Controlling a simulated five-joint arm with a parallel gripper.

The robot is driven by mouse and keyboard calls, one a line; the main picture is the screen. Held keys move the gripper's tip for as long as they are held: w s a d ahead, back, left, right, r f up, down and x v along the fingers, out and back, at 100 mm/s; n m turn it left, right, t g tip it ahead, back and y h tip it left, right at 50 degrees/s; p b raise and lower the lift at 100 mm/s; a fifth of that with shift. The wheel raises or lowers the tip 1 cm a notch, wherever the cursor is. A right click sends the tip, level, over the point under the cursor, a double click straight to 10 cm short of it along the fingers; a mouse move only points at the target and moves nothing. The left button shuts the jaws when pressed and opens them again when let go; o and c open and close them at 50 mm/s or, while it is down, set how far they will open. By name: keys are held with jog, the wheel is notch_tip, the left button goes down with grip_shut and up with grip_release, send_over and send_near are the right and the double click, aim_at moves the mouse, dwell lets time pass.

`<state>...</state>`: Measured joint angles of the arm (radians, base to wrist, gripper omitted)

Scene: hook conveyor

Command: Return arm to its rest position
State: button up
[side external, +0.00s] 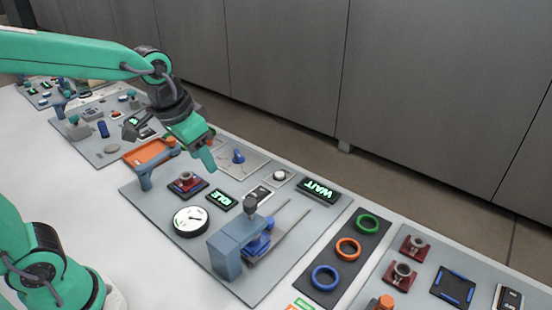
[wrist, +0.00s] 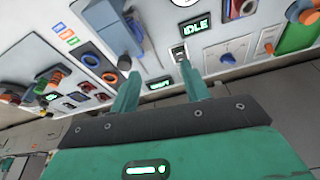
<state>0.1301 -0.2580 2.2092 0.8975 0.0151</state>
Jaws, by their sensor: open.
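My gripper (side external: 204,157) hangs in the air over the far part of the middle grey panel (side external: 150,208) in the side external view. Its green fingers point down and to the right, near an orange tray (side external: 150,152). In the wrist view the two fingers of my gripper (wrist: 160,86) are spread apart, with nothing held between them. A lit WAIT display (wrist: 159,84) shows in the gap between them. The lit IDLE display (wrist: 195,27) is beyond the fingers. I cannot tell the exact height of the fingers above the panel.
Green (side external: 368,216), orange (side external: 348,240) and blue (side external: 324,268) rings lie on a dark mat to the right. The white table (side external: 95,190) has free room in front.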

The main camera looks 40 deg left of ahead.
jog(key=s+a+r+n+t, duration=0.1)
jog(key=s+a, duration=0.3)
jog(key=s, duration=0.6)
jog(key=shift+r+n+t, duration=0.2)
jog(key=shift+n+t, duration=0.1)
jog(key=shift+t, duration=0.3)
